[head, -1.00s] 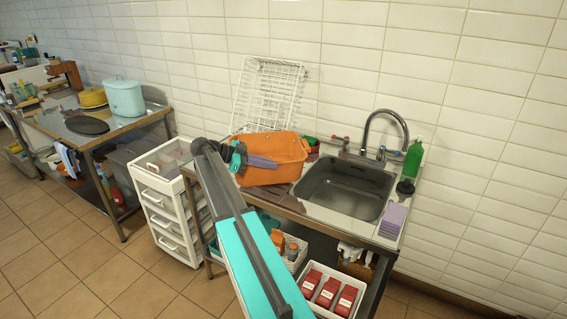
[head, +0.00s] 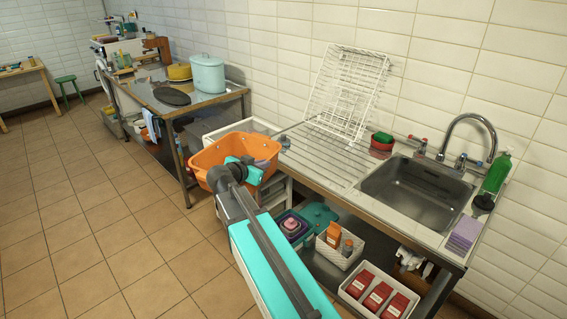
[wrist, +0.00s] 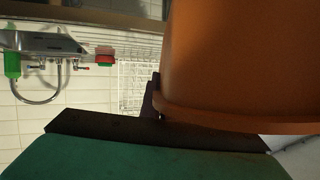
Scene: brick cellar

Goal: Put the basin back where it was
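The orange basin (head: 232,148) is held in the air, left of the sink counter and in front of the white drawer unit. My gripper (head: 244,170) is shut on the basin's near side, at its rim. In the wrist view the basin (wrist: 235,65) fills the right side, and its rim lies against a dark finger of my gripper (wrist: 155,98). The second finger and the exact grip are mostly hidden. The basin's underside is not clear in the head view.
The drainboard (head: 318,150) is bare, with a white wire rack (head: 350,90) leaning behind it. The steel sink (head: 418,192) is empty. A white drawer unit (head: 228,122) is partly covered by the basin. A steel table (head: 205,100) with a pot (head: 207,75) stands further left. Tiled floor is clear.

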